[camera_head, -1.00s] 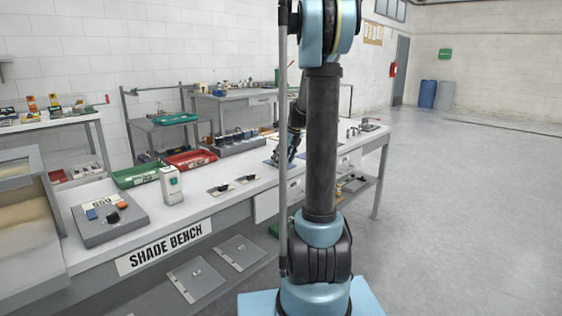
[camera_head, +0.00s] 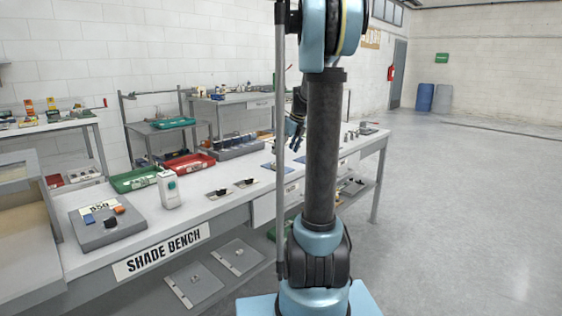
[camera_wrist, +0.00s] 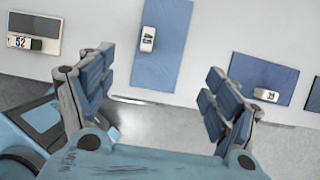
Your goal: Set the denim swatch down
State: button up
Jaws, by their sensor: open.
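My gripper (camera_wrist: 158,88) is open and empty above the bench. In the wrist view, a long mid-blue denim swatch (camera_wrist: 158,68) lies flat on the pale bench top, ahead of the gap between my fingers and apart from them. It carries a small white tag (camera_wrist: 147,38). A shorter, darker blue swatch (camera_wrist: 243,72) lies to its right with another white tag (camera_wrist: 265,94). In the head view, my gripper (camera_head: 296,132) is raised over the bench, partly hidden by the arm column. A blue patch (camera_head: 270,166) shows on the bench below it.
The bench (camera_head: 225,203) runs across the view. A red tray (camera_head: 190,167), a green tray (camera_head: 133,181) and a white dispenser-like box (camera_head: 169,190) stand on its left part. In the wrist view, a plate marked 52 (camera_wrist: 32,43) lies at upper left. The bench's front edge is close.

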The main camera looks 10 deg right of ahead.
jog(key=v, duration=0.5)
jog(key=s+a+f+n+h, duration=0.1)
jog(key=s+a+f+n, duration=0.15)
jog(key=s+n, duration=0.6)
jog(key=s+a+f+n, duration=0.25)
jog(key=s+n, duration=0.25)
jog(key=s, duration=0.6)
jog(key=s+f+n, duration=0.6)
jog(key=s+n, duration=0.2)
jog(key=s, duration=0.1)
jog(key=s+f+n+g+h, duration=0.1)
jog(key=s+f+n, duration=0.6)
jog(key=s, duration=0.2)
jog(key=shift+s+a+f+n+h, duration=0.25)
jog(key=shift+s+a+n+h, duration=0.05)
jog(key=shift+s+a+n, duration=0.1)
